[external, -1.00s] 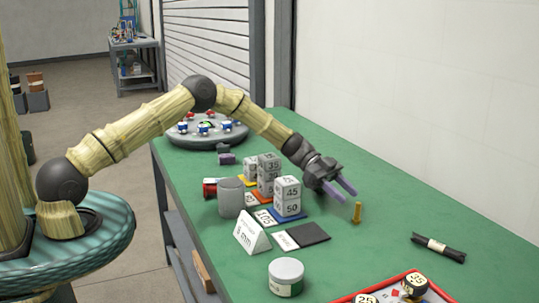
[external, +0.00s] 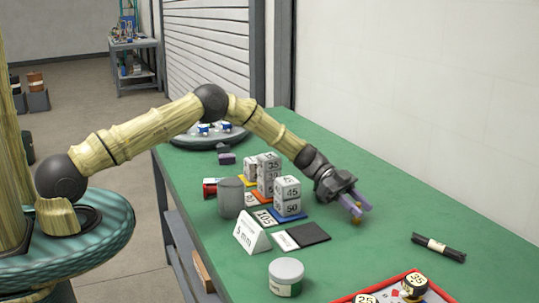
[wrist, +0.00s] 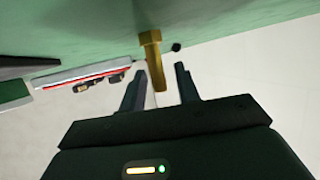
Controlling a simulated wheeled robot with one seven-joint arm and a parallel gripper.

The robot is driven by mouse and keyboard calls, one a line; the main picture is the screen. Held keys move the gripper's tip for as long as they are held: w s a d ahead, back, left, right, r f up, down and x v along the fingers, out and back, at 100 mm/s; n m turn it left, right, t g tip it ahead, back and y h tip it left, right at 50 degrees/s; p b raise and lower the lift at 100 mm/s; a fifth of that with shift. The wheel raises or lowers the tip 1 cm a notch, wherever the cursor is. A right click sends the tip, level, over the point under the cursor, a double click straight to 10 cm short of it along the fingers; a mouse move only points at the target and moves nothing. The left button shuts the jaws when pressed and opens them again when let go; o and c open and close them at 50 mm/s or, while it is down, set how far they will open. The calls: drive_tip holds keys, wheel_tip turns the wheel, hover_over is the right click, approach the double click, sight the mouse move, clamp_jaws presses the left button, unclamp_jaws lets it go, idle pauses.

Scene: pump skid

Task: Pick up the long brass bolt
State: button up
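The long brass bolt (wrist: 152,58) stands upright on the green bench top, seen upside down in the wrist view. My gripper (wrist: 160,68) is open, and the bolt's shank reaches into the gap between its two fingers, nearer the left finger, with visible space to the right one. In the external view my gripper (external: 359,208) is low over the bench with its purple fingers at the bolt (external: 356,220). The fingers hide most of the bolt there.
Numbered grey blocks (external: 288,196), a grey cylinder (external: 231,198) and a folded sign (external: 252,233) stand left of my gripper. A dark pad (external: 308,233) lies close in front. The bench behind the bolt is clear.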

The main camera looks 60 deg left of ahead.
sight(356, 202)
clamp_jaws()
drive_tip(key=shift+r, duration=0.15)
wheel_tip(356, 202, up, 10)
drive_tip(key=shift+f+b, duration=0.15)
drive_tip(key=shift+b, duration=0.6)
